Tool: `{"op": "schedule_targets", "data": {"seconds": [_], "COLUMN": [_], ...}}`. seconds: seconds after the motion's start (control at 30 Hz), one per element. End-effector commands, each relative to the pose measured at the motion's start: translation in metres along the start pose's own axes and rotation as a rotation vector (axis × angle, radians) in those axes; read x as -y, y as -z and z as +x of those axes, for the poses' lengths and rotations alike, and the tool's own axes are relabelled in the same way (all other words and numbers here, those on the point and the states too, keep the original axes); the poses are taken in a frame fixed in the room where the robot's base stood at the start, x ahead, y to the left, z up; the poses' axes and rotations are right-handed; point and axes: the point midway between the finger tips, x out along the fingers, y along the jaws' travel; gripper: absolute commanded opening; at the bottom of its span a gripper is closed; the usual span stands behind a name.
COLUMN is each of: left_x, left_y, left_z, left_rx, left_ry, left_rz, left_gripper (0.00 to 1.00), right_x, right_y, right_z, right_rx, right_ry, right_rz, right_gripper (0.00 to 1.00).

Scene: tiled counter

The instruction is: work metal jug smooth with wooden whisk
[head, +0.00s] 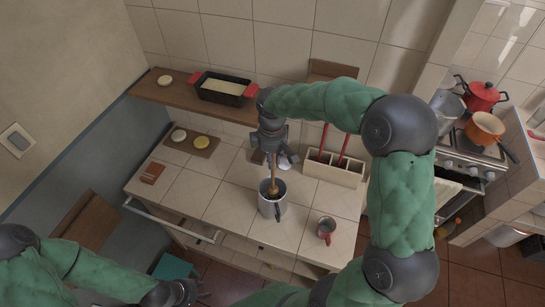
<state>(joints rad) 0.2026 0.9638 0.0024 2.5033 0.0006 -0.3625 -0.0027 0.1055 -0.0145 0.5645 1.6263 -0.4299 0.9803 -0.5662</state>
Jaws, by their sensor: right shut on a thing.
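The metal jug (270,207) stands upright on the tiled counter, near its middle. The wooden whisk (273,186) is upright, with its lower end inside the jug, where the rim and wall hide it. My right gripper (272,152) is above the jug, shut on the upper part of the whisk. My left gripper (190,293) is low at the bottom edge of the view, in front of the counter and away from the jug. Its fingers are dark and too unclear to tell their opening.
A wooden shelf (180,98) carries a black baking dish (222,88). The counter left of the jug (205,195) is mostly clear.

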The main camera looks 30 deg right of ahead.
Motion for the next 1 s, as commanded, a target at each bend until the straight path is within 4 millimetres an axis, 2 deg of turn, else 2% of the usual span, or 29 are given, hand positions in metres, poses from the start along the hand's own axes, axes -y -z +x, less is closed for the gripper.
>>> {"op": "schedule_targets", "data": {"seconds": [1.0], "left_x": [0.015], "left_y": [0.002], "left_z": [0.042], "left_rx": [0.000], "left_ry": [0.000], "left_rz": [0.000], "left_gripper": [0.40], "right_x": [0.000], "right_y": [0.000], "right_z": [0.070], "right_rx": [0.001], "right_ry": [0.001], "right_rz": [0.000], "right_gripper": [0.00]}}
